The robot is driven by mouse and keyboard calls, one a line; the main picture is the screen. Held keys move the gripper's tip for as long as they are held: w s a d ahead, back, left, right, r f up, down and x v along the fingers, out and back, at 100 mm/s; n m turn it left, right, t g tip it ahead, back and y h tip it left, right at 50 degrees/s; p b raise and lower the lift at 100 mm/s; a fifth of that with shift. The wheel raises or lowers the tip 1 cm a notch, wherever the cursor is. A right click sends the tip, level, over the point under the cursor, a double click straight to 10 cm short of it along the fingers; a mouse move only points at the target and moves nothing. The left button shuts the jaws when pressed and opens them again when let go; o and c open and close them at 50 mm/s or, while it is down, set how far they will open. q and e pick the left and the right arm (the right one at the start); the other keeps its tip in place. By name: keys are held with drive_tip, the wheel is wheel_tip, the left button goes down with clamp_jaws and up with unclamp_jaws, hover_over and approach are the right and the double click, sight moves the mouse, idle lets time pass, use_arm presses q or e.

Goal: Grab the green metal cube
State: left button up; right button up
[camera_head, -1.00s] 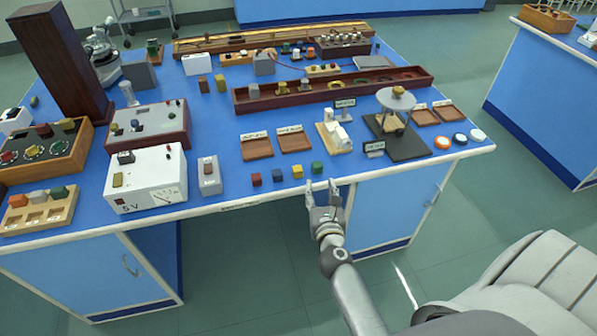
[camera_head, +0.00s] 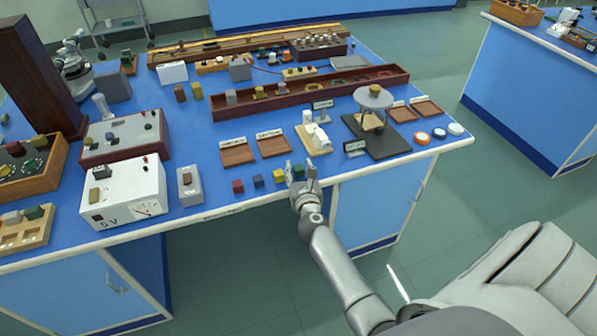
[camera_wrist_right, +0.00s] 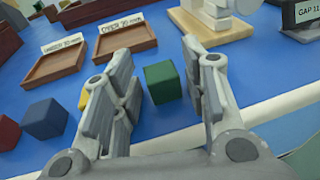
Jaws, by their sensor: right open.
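The green metal cube (camera_wrist_right: 162,82) sits on the blue bench top near its front edge. In the right wrist view it stands between the two open fingers of my right gripper (camera_wrist_right: 155,95), closer to the right finger, with no clear contact. In the head view the green cube (camera_head: 298,171) is partly hidden by my right gripper (camera_head: 302,172). A yellow cube (camera_head: 279,176), a blue cube (camera_head: 258,181) and a red cube (camera_head: 238,186) stand in a row to its left. In the wrist view the left finger covers most of the yellow cube. My left gripper is not seen.
Two shallow wooden trays (camera_head: 238,155) lie behind the cubes. A white device on a wooden base (camera_head: 314,140) stands behind the gripper. A grey switch box (camera_head: 190,187) and a white meter box (camera_head: 125,193) stand left. The bench's white front edge (camera_head: 222,209) is close.

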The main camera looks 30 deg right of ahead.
drive_tip(key=shift+w+d, duration=0.1)
drive_tip(key=shift+w, duration=0.05)
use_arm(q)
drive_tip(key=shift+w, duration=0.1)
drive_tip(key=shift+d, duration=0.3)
use_arm(e)
drive_tip(key=c, duration=0.9)
drive_tip(key=shift+r, duration=0.15)
